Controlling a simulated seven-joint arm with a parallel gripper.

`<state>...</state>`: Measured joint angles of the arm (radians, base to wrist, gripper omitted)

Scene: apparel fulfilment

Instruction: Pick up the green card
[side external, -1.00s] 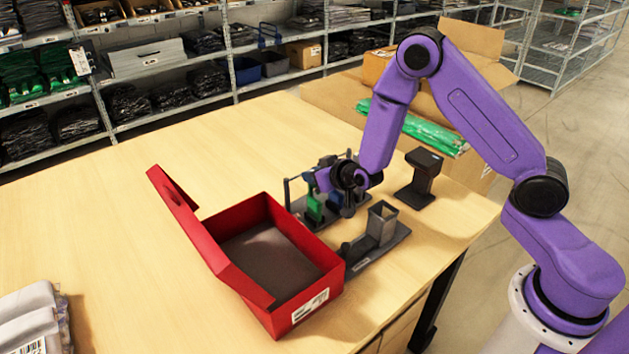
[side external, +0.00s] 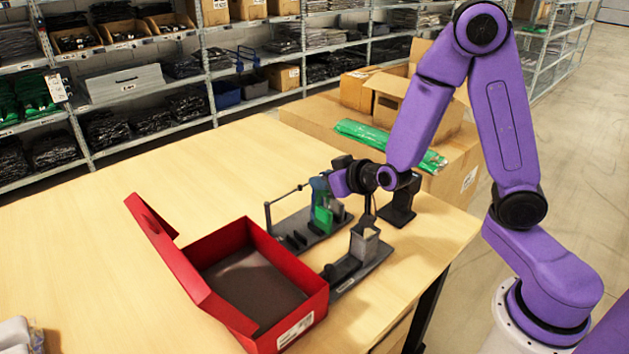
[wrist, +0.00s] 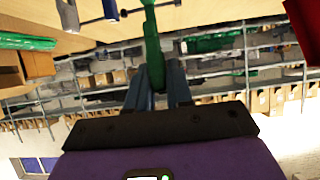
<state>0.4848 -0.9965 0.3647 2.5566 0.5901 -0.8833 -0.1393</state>
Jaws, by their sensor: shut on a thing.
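The green card (side external: 322,218) is held by my gripper (side external: 323,195), which is shut on it. In the side view the card hangs upright in front of the dark rack (side external: 300,238); whether its lower edge clears the rack base is hard to tell. In the wrist view the green card (wrist: 152,45) runs between the two fingers (wrist: 156,85) and extends away from them. The fingers hide part of the card.
An open red box (side external: 318,290) with a dark inside stands in front of the rack. A grey holder (side external: 364,243) on a dark base is to its right, with a black stand (side external: 398,208) behind. The table (side external: 150,215) is clear at left.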

